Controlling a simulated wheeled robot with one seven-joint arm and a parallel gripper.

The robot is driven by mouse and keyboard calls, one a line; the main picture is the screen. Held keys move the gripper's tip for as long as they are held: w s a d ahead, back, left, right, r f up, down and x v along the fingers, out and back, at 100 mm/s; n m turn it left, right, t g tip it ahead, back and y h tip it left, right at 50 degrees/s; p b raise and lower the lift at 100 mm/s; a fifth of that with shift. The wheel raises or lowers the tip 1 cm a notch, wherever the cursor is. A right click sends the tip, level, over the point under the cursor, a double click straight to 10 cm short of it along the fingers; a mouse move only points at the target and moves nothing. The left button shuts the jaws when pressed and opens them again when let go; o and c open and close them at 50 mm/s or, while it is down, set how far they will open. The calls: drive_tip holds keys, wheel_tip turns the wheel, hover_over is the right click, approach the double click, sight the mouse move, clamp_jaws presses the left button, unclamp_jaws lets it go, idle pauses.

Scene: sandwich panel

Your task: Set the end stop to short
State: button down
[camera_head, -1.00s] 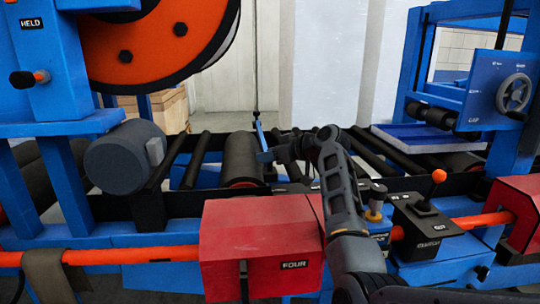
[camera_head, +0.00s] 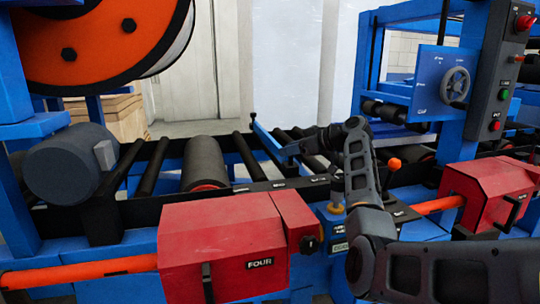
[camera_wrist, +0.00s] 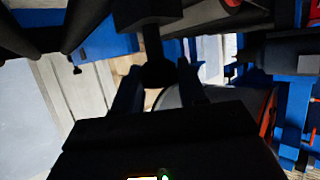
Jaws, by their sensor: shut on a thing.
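The end stop is a slanted blue bar (camera_head: 268,138) lying across the roller conveyor in the head view, right of the large grey roller. My gripper (camera_head: 306,146) is at the bar's near end, partly hidden by my own arm. In the wrist view my gripper (camera_wrist: 158,85) has its two fingers on either side of a dark round knob (camera_wrist: 158,73) and is shut on it. Small labels (camera_head: 278,184) sit on the dark front rail below the bar, too small to read.
A red box marked FOUR (camera_head: 222,245) stands in front of the conveyor, with another red box (camera_head: 487,198) at right. An orange-tipped lever (camera_head: 394,164) is just right of my arm. A grey motor (camera_head: 70,165) and an orange wheel (camera_head: 100,40) are at left.

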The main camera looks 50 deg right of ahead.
drive_tip(key=shift+s+d, duration=0.75)
drive_tip(key=shift+d, duration=0.35)
drive_tip(key=c, duration=0.7)
unclamp_jaws()
drive_tip(key=v, duration=0.7)
drive_tip(key=shift+s+r, duration=0.15)
drive_tip(key=shift+s, duration=0.15)
